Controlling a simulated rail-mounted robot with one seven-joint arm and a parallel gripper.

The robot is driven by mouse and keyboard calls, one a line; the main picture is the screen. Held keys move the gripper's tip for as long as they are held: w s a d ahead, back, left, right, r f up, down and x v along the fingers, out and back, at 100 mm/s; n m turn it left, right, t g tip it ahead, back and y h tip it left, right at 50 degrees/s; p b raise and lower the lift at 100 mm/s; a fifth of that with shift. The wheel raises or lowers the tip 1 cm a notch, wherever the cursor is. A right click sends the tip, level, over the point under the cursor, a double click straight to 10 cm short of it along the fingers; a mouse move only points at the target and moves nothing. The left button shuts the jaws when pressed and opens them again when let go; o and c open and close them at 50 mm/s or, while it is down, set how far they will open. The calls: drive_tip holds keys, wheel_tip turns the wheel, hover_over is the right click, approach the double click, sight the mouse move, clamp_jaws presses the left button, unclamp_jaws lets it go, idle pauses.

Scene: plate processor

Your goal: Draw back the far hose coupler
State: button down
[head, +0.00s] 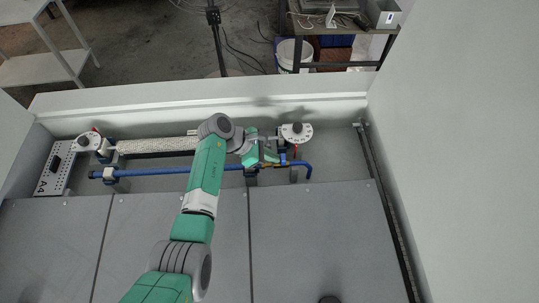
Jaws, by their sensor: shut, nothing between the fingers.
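A braided pale hose (157,146) runs along the trough at the back wall. A round white-and-grey fitting (87,142) with a red part stands at its left. A similar fitting (297,132) with a red part below it stands at the right. Which one carries the far hose coupler I cannot tell. My green arm reaches up from the bottom, and my gripper (277,160) is shut and empty, just left of and below the right fitting, over the blue pipe (150,172). The arm hides the middle of the hose, and small parts near the fingertips are hard to make out.
The blue pipe runs along the trough and bends down at its right end. A perforated plate marked A4 (54,168) lies at the left. Flat grey panels (315,235) fill the front. A raised wall (200,95) bounds the back and a dark rail (385,210) the right.

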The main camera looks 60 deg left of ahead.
drive_tip(key=shift+s+r+p, duration=0.15)
drive_tip(key=shift+s+p, duration=0.1)
drive_tip(key=shift+p, duration=0.05)
drive_tip(key=s, duration=0.1)
drive_tip(key=s+a+p, duration=0.1)
drive_tip(key=s, duration=0.1)
drive_tip(key=shift+s+a+r+p, duration=0.1)
drive_tip(key=shift+s+a+p, duration=0.15)
drive_tip(key=shift+s+p, duration=0.1)
drive_tip(key=v, duration=0.9)
drive_tip(key=shift+s+a+r, duration=0.1)
